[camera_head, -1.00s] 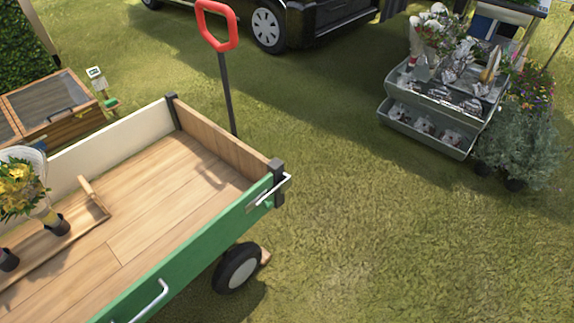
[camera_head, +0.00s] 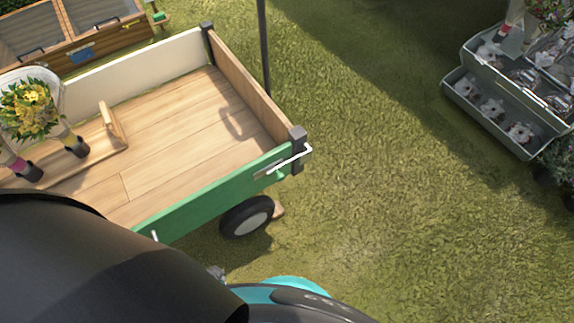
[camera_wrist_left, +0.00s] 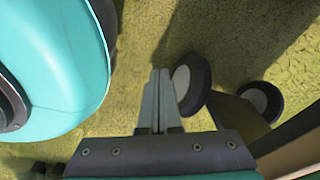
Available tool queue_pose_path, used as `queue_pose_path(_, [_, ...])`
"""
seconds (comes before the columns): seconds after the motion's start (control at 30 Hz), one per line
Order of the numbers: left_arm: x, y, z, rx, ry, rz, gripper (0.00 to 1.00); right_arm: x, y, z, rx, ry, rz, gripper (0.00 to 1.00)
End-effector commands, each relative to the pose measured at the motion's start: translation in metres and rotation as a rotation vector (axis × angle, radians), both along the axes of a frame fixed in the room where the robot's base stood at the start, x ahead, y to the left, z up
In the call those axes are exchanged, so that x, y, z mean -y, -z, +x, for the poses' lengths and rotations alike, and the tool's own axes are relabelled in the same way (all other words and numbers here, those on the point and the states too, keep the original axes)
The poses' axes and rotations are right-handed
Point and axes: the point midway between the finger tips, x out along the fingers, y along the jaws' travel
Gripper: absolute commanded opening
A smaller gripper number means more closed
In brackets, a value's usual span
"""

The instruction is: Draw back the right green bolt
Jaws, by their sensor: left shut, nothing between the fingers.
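The right green bolt (camera_head: 280,170) sits at the right end of the cart's green side panel (camera_head: 215,198), by the dark corner post (camera_head: 297,150). A pale bent rod beside it reaches past the post. Whether the bolt is drawn or shot is too small to tell. In the left wrist view, my left gripper (camera_wrist_left: 160,75) is shut and empty, pointing down over the grass beside the cart's wheels (camera_wrist_left: 190,82). In the head view, my dark arm covers the lower left and hides part of the panel. My right gripper is not in view.
The wooden cart bed holds a yellow bouquet (camera_head: 30,108) at left. A thin dark handle shaft (camera_head: 264,50) rises behind the cart. A grey flower stand (camera_head: 500,110) is at upper right. The grass right of the cart is open.

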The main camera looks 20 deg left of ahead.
Motion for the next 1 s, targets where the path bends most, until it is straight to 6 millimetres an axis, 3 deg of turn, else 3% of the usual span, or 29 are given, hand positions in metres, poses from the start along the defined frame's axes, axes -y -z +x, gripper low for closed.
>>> queue_pose_path(0.17, [0.003,-0.013,0.049,0.05,0.007,-0.006,0.0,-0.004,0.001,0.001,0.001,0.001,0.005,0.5])
queue_pose_path(0.27, [0.01,-0.032,0.093,0.09,0.017,-0.019,0.0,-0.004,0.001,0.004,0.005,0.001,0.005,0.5])
queue_pose_path(0.4, [0.029,-0.072,0.154,0.141,0.044,-0.05,0.0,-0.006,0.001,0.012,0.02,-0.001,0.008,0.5])
queue_pose_path(0.6, [0.068,-0.143,0.215,0.199,0.109,-0.114,0.0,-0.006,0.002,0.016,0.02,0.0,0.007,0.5])
queue_pose_path(0.8, [0.109,-0.217,0.241,0.234,0.204,-0.176,0.0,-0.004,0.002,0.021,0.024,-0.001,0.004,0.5])
queue_pose_path(1.0, [0.144,-0.281,0.242,0.253,0.311,-0.224,0.0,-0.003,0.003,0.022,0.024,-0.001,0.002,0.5])
